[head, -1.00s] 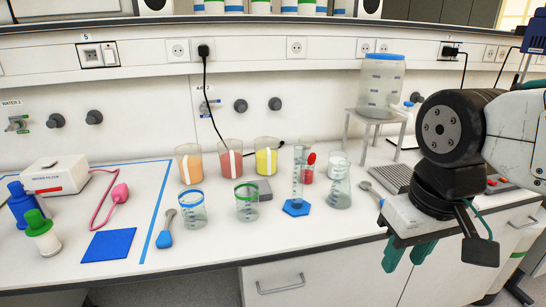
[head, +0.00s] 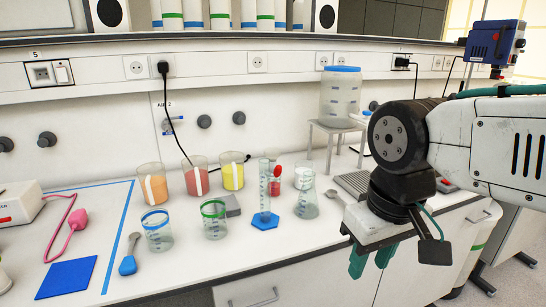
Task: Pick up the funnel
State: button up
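I cannot make out a funnel in the head view. My gripper (head: 371,259) hangs at the right, in front of the bench's front edge. Its two green fingers point down with a gap between them, and nothing shows between them. The arm and gripper body cover part of the bench's right side. A conical flask (head: 306,195) and a tall cylinder on a blue hexagonal foot (head: 265,220) stand left of my gripper.
Beakers with orange (head: 151,184), red (head: 196,177) and yellow (head: 232,173) contents stand at the back. Two empty-looking beakers, blue-rimmed (head: 158,232) and green-rimmed (head: 214,221), stand in front. A large container (head: 340,95) sits on a stand (head: 336,128). The bench front (head: 220,262) is clear.

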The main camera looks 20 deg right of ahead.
aim_at(272, 154)
jog(key=u, duration=0.1)
jog(key=k, duration=0.4)
jog(key=z, duration=0.6)
jog(key=i, duration=1.4)
jog(key=u, duration=0.5)
